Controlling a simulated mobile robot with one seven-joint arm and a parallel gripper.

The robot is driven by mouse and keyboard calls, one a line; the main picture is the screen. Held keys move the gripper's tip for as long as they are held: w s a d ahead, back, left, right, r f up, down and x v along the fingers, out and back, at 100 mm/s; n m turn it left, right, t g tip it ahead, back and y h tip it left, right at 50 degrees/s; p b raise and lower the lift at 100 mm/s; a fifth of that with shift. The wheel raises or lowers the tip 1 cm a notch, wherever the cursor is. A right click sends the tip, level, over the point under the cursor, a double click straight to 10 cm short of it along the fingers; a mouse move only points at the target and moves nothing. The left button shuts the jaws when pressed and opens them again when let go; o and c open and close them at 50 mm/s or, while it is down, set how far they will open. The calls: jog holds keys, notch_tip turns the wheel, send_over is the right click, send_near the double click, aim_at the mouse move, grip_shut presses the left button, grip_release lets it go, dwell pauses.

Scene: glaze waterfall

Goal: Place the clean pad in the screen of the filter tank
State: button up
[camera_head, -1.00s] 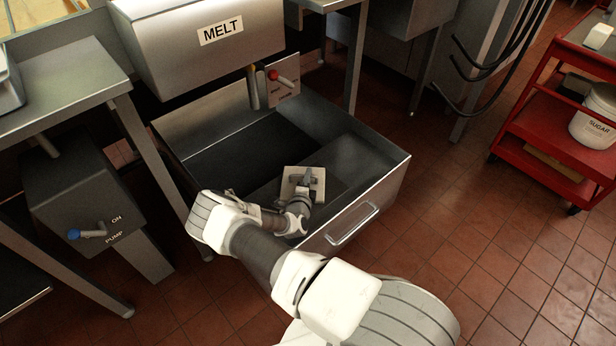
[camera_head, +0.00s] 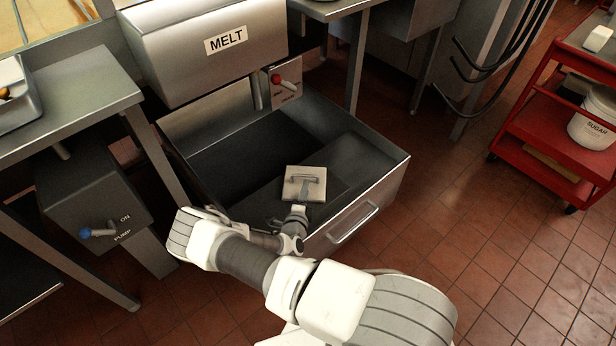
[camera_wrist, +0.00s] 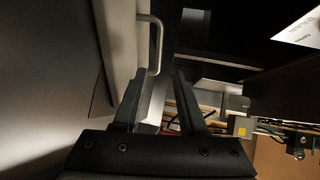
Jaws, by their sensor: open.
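The pad (camera_head: 305,186), a pale square slab with a grey handle on top, lies flat inside the open metal filter tank (camera_head: 375,190), near its front wall. It rests on a dark surface that may be the screen; the pad hides what is under it. My gripper (camera_head: 299,211) is just in front of the pad's near edge, apart from its handle. In the wrist view my gripper (camera_wrist: 162,75) has its two dark fingers spread with nothing between them. A metal bar handle shows just beyond them; I cannot tell whose it is.
The box marked MELT (camera_head: 205,50) overhangs the tank's back. A red-knobbed lever (camera_head: 287,83) stands at the rear. A pump box with a blue-knobbed lever (camera_head: 97,233) and a steel table (camera_head: 75,95) are left. A red cart (camera_head: 540,125) stands right. Floor between is clear.

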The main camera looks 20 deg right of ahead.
jog(key=v, duration=0.3)
jog(key=shift+s+a+r+p, duration=0.1)
jog(key=shift+s+p, duration=0.05)
jog(key=shift+p, duration=0.2)
jog(key=shift+s+r, duration=0.1)
jog(key=shift+r, duration=0.05)
jog(key=s+d+r+m+g+h, duration=0.25)
jog(key=r+m+g, duration=0.35)
jog(key=r+m, duration=0.85)
jog(key=s+d+r+m+g+h, duration=0.25)
jog(key=r+m+g, duration=0.35)
jog(key=r+m, duration=0.85)
jog(key=s+a+r+m+t+y, duration=0.1)
jog(key=s+a+r+m+y, duration=0.2)
jog(key=s+r+m, duration=0.3)
jog(key=s+a+r+m+t+y, duration=0.1)
jog(key=s+a+r+m+y, duration=0.2)
jog(key=s+r+m+y, duration=0.2)
jog(key=s+a+r+m+t+y, duration=0.1)
jog(key=s+a+r+m+y, duration=0.2)
jog(key=s+r+m, duration=0.5)
jog(key=shift+s+r+t+y, duration=0.4)
jog(key=shift+s+r+y, duration=0.5)
jog(key=shift+r, duration=0.7)
jog(key=shift+a, duration=0.15)
